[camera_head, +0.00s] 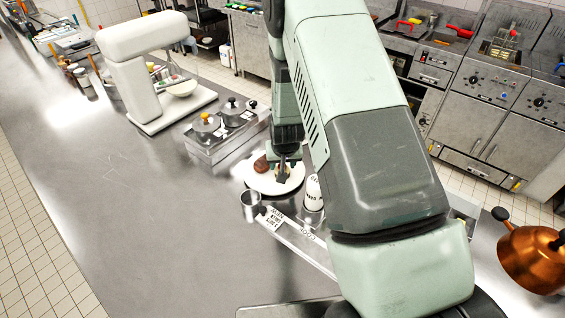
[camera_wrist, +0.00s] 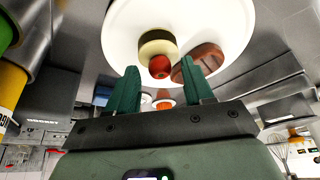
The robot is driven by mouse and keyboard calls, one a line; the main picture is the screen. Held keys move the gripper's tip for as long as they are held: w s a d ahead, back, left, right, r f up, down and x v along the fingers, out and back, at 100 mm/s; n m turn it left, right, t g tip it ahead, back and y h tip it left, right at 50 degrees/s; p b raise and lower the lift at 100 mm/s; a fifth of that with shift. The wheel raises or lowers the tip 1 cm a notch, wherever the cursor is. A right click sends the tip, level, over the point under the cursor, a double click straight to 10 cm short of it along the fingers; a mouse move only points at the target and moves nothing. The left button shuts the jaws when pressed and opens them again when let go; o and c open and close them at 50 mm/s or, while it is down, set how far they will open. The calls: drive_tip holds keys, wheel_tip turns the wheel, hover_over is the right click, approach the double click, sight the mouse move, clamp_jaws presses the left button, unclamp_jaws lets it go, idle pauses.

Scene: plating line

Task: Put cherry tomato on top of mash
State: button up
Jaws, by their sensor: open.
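The mash (camera_wrist: 155,42) is a short cream cylinder on the white plate (camera_wrist: 117,38) in the wrist view. The red cherry tomato (camera_wrist: 159,67) overlaps the mash and appears to rest on its top face, though the exact contact is unclear. My gripper (camera_wrist: 160,76) is open. Its two green fingers stand apart, one on each side of the tomato in that view, with no visible grip on it. In the head view my gripper (camera_head: 285,171) is over the plate (camera_head: 262,187), and the mash and tomato cannot be made out there.
A brown piece of food (camera_wrist: 205,62) lies on the plate beside the mash. A steel cup (camera_head: 250,206) and a white bottle (camera_head: 313,192) stand close to the plate. Lidded pots (camera_head: 206,126) and a mixer (camera_head: 128,75) are behind.

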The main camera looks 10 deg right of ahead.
drive_tip(key=s+d+f+v, duration=0.1)
drive_tip(key=s+d+v, duration=0.1)
drive_tip(key=v, duration=3.3)
drive_tip(key=s+d+r, duration=0.1)
drive_tip(key=s+r, duration=0.3)
drive_tip(key=s, duration=0.4)
drive_tip(key=s+d+r+t, duration=0.1)
drive_tip(key=s+r, duration=0.2)
drive_tip(key=s, duration=0.6)
drive_tip(key=shift+r, duration=0.4)
drive_tip(key=shift+s, duration=0.1)
